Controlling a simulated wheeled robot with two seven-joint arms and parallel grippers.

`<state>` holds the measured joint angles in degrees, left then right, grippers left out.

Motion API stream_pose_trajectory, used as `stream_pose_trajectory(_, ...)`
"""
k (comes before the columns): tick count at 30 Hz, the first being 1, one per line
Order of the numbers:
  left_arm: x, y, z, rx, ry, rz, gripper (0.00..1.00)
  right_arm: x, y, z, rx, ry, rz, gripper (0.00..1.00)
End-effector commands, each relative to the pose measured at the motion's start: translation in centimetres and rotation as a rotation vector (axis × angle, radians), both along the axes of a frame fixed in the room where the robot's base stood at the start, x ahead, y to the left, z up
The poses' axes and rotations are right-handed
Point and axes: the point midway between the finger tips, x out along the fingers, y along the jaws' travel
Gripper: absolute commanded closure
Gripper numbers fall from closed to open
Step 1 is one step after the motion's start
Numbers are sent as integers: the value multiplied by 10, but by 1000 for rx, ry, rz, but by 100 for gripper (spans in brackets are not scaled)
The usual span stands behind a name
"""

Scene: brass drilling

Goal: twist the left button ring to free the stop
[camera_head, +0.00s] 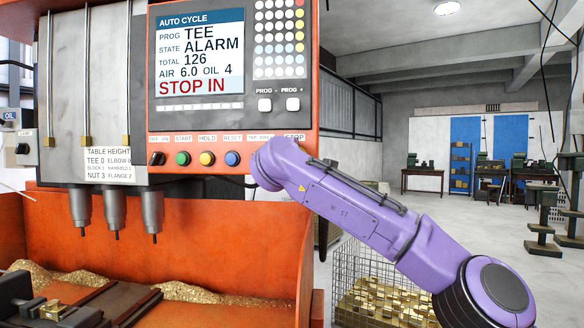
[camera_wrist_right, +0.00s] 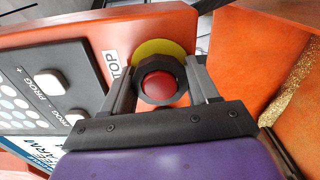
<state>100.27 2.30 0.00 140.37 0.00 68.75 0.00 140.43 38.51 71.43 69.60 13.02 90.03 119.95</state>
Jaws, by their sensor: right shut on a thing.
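In the right wrist view, the stop button has a red cap (camera_wrist_right: 159,85) inside a dark ring (camera_wrist_right: 158,62), over a yellow disc (camera_wrist_right: 165,46). My right gripper (camera_wrist_right: 160,78) is shut on the dark ring, with one finger on each side of it. In the head view, my purple right arm reaches to the lower right of the control panel (camera_head: 300,118) and hides the button and the gripper. The STOP label shows above the arm. The screen (camera_head: 199,53) reads ALARM and STOP IN. My left gripper is not in view.
Green (camera_head: 182,158), yellow (camera_head: 207,159) and blue (camera_head: 232,159) buttons line the panel left of my arm. Three drill spindles (camera_head: 115,210) hang over the orange tray with brass chips. A wire basket (camera_head: 345,262) of brass parts stands below my arm.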

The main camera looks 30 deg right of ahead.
Motion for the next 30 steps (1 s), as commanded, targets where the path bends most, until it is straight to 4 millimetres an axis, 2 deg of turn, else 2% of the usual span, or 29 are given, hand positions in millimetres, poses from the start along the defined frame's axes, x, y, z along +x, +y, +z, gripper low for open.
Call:
stream_pose_trajectory(21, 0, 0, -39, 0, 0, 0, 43, 0, 0, -3, 272, -239, 0, 58)
stream_pose_trajectory(22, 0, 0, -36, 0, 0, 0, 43, 0, 0, -1, 269, -236, 0, 31)
stream_pose_trajectory(24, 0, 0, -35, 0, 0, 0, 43, 0, 0, 0, 267, -235, 0, 11)
stream_pose_trajectory(30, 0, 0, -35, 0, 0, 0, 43, 0, 0, 0, 265, -235, -1, 11)
